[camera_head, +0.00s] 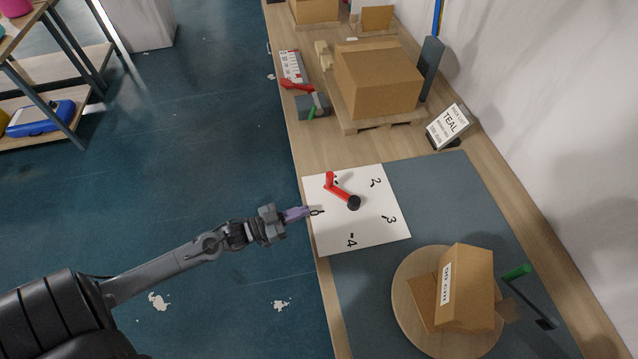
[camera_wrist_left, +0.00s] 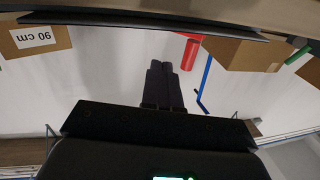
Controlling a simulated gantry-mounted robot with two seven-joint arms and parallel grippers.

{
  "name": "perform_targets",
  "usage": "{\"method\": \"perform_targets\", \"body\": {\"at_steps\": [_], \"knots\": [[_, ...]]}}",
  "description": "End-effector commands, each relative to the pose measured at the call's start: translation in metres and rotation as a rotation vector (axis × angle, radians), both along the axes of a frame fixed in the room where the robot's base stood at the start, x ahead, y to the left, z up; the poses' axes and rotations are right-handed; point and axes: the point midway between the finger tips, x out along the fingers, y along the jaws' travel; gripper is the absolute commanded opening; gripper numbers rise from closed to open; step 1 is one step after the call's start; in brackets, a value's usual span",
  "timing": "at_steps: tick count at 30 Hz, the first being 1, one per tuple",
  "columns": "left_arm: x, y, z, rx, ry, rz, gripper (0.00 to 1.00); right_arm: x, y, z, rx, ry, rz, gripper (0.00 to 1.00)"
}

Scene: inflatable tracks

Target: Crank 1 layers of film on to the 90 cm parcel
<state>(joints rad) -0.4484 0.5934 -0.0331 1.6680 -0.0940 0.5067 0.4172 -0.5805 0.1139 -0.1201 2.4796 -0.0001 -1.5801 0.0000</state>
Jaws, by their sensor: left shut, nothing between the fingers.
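The 90 cm parcel (camera_head: 466,290) is a brown carton with a white label, sitting on a round wooden turntable (camera_head: 405,312) at the lower right. Its label also shows on a carton at the upper left of the left wrist view (camera_wrist_left: 38,40). A red crank (camera_head: 341,190) with a black hub lies over a white board (camera_head: 338,232) marked with numbers. My left gripper (camera_head: 315,212) is at the board's left edge, below and left of the crank and apart from it. Its fingers are together and empty, also in the left wrist view (camera_wrist_left: 166,70). I cannot make out any film. My right gripper is out of view.
Farther back are a large carton (camera_head: 378,80) on a pallet, a red-handled tool (camera_head: 298,87) and a TEAL sign (camera_head: 447,126). The wall runs along the right; open floor lies left.

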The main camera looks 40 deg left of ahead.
Motion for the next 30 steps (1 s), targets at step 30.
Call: {"method": "perform_targets", "body": {"at_steps": [30], "knots": [[0.052,0.011,0.025,-0.047,0.025,0.350,0.00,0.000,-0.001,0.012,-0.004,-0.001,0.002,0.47]]}}
